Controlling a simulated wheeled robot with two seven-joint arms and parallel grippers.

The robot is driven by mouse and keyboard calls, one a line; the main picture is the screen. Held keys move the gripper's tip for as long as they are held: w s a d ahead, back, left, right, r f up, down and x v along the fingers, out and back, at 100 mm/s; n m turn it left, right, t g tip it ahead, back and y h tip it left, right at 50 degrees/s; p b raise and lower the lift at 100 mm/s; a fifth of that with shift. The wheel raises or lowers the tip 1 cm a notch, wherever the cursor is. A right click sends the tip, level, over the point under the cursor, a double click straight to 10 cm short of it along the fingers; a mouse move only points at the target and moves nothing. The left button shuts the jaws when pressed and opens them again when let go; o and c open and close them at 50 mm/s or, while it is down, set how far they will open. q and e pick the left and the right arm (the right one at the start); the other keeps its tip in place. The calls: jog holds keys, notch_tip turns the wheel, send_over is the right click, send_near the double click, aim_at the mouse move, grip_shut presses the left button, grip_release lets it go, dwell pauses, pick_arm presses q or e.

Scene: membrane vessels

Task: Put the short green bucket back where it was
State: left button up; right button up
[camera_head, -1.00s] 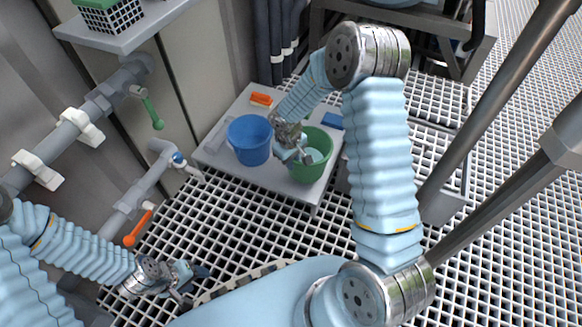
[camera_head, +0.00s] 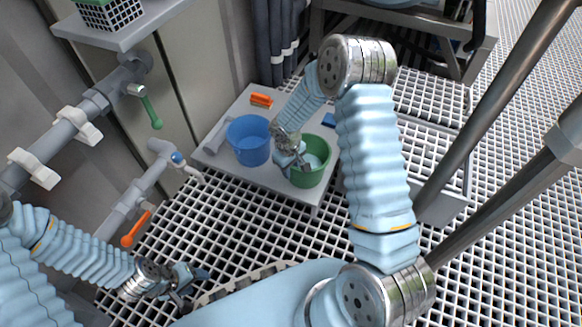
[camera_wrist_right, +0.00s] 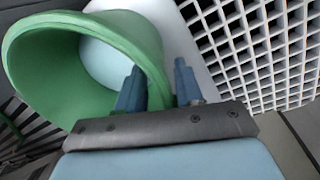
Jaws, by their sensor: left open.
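The short green bucket (camera_head: 318,176) is at the right front of the grey platform in the head view. It fills the upper left of the right wrist view (camera_wrist_right: 115,38), with a pale inside bottom. My right gripper (camera_head: 293,160) is at the bucket's left rim. Whether the bucket's base touches the platform cannot be told. My left gripper (camera_head: 184,280) is open and empty, low over the grating at the lower left.
A blue bucket (camera_head: 250,146) stands left of the green one on the platform (camera_head: 225,170). An orange brush (camera_head: 261,100) lies behind, and a blue item (camera_head: 328,120) lies at the right. Pipes with a green lever (camera_head: 151,112) and an orange lever (camera_head: 136,230) line the left wall.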

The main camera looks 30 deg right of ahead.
jog(key=shift+r, duration=0.2)
notch_tip(320, 180, up, 11)
jog(key=a+p, duration=0.1)
jog(key=p, duration=0.2)
jog(key=s+a+f+m+y, duration=0.2)
jog(key=s+a+f, duration=0.4)
jog(key=s, duration=0.3)
jog(key=s+a+f+m+y, duration=0.3)
jog(key=s+a+f, duration=0.3)
jog(key=s, duration=0.4)
jog(key=shift+s+a+f+m, duration=0.3)
jog(key=shift+a+f, duration=0.1)
jog(key=shift+f, duration=0.45)
notch_tip(320, 180, up, 10)
jog(key=p, duration=1)
jog(key=shift+a, duration=0.25)
jog(key=shift+s, duration=0.1)
